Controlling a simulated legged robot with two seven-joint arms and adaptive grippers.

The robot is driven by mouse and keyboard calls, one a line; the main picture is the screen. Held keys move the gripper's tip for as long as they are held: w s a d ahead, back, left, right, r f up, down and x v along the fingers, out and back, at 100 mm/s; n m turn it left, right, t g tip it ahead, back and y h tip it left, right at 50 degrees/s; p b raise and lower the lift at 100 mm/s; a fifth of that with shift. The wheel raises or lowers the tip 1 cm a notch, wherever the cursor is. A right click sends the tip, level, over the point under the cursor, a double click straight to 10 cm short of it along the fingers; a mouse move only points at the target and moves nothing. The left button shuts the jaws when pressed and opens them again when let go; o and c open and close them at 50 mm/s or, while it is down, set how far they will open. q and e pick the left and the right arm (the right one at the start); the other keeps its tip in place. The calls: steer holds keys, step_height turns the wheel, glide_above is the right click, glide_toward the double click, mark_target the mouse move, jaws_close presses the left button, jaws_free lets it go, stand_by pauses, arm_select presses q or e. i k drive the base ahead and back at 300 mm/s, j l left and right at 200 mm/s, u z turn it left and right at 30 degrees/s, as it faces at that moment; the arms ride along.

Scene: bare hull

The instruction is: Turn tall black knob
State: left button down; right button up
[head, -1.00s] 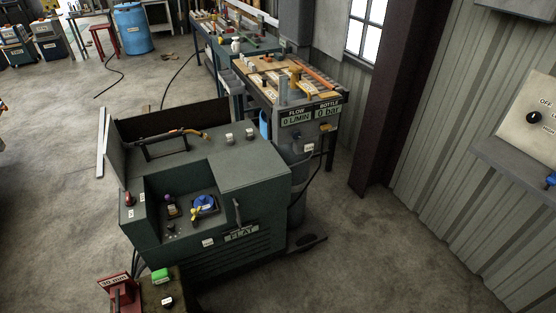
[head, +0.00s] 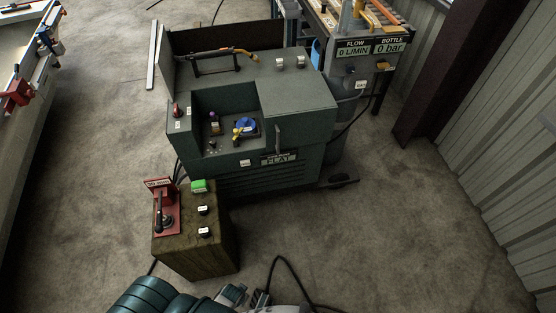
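Two small black knobs with white tags stand on top of a brown box in the lower left of the head view: an upper one (head: 202,210) and a lower one (head: 204,232). Which of them is the tall black knob I cannot tell. On the same box are a green block (head: 199,186) and a red plate with an upright black lever (head: 163,215). Teal and grey parts of my own body show at the bottom edge. Neither gripper can be made out in the picture.
A dark green machine (head: 290,100) stands behind the box, with a blue and yellow part (head: 245,127) in its recess. A bench (head: 390,25) is at the upper right. A black cable lies on the floor at the bottom. Concrete floor is clear on the right.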

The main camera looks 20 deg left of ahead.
mark_target(213, 142)
steer(key=u, duration=1.3)
